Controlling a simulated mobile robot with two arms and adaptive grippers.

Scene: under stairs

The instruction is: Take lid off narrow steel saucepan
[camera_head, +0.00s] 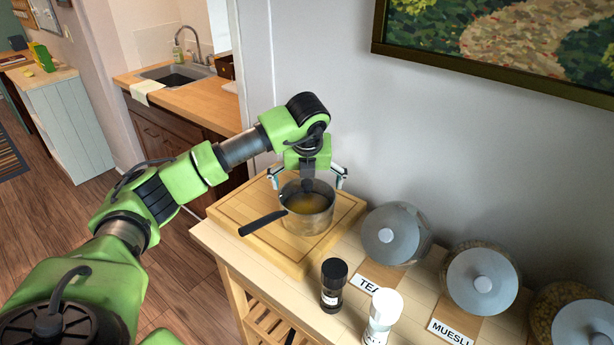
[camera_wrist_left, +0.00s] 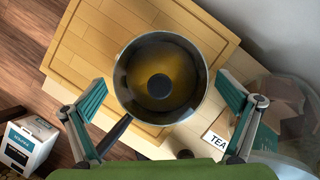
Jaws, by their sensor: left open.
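The steel saucepan (camera_head: 318,217) stands upright on a wooden board, its dark handle pointing to the front left. In the left wrist view the saucepan (camera_wrist_left: 122,84) is seen from above. A round lid (camera_wrist_left: 180,72), amber-looking and apparently see-through, lies within its rim, with a dark round knob (camera_wrist_left: 159,86) at the middle. My left gripper (camera_head: 308,181) points down over the pan, open and empty. In the left wrist view its fingers (camera_wrist_left: 164,103) are spread wide on either side of the pan, apart from the knob. My right gripper is not in view.
The board (camera_head: 345,207) lies on a wooden table against the wall. A dark-capped shaker (camera_head: 333,287), a white shaker (camera_head: 382,318) and several large jars, including a tea jar (camera_head: 395,233), stand to the right. A picture frame (camera_head: 480,68) hangs above.

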